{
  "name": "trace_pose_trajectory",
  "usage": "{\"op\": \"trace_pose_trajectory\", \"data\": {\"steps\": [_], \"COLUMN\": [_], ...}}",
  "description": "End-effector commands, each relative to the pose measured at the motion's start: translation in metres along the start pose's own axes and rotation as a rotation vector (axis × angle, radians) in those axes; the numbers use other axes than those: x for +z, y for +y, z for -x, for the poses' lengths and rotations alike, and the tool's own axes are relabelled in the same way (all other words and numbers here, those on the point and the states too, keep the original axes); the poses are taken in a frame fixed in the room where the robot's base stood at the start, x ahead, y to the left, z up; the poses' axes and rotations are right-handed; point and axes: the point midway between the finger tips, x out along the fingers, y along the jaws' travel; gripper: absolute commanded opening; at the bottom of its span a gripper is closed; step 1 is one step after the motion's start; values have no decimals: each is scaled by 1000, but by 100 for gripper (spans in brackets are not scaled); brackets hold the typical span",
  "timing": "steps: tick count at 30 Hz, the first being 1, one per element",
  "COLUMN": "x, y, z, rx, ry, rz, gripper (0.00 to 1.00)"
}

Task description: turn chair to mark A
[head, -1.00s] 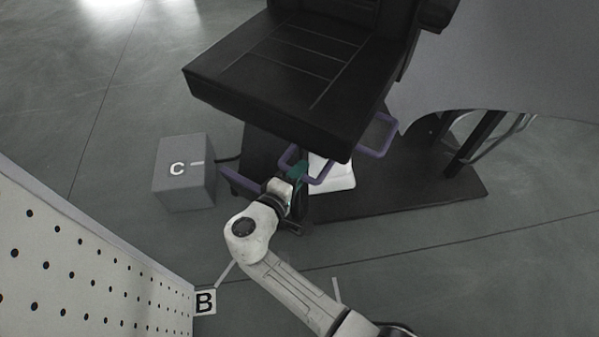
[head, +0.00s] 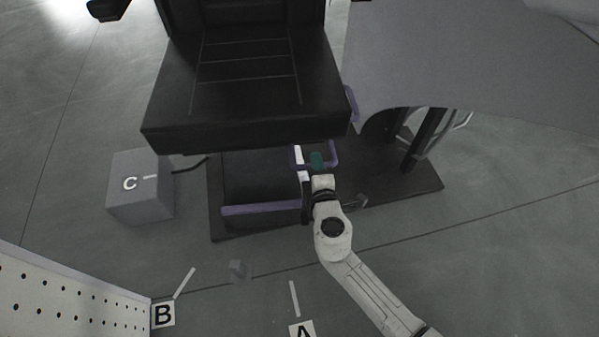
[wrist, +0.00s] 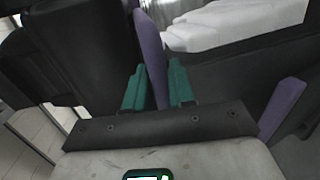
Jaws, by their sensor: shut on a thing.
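The black chair (head: 245,85) has its seat's front edge toward me, running nearly level across the head view. Purple bars show under and beside it. My gripper (head: 317,160) is below the front right corner of the seat, on a purple loop handle (head: 333,148). In the wrist view, the teal fingers (wrist: 158,88) are shut on a purple bar (wrist: 150,50) that stands between them. Mark A (head: 301,331) is on the floor at the bottom edge, partly cut off, with a pale line (head: 295,298) above it.
Mark B (head: 163,314) lies on the floor at lower left beside a white perforated panel (head: 60,300). A grey box marked C (head: 140,190) stands left of the chair's dark base plate (head: 400,195). A large grey surface (head: 470,60) is at right.

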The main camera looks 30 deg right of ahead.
Motion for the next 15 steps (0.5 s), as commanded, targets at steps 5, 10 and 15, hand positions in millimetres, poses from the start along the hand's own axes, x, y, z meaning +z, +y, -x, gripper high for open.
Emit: {"op": "trace_pose_trajectory", "data": {"steps": [5,10,15], "x": [26,37,43], "y": [0,2,3], "z": [-12,-19,-23], "rx": [-2,-2,-3], "ry": [58,101,124], "rz": [13,21,25], "gripper": [0,0,0]}}
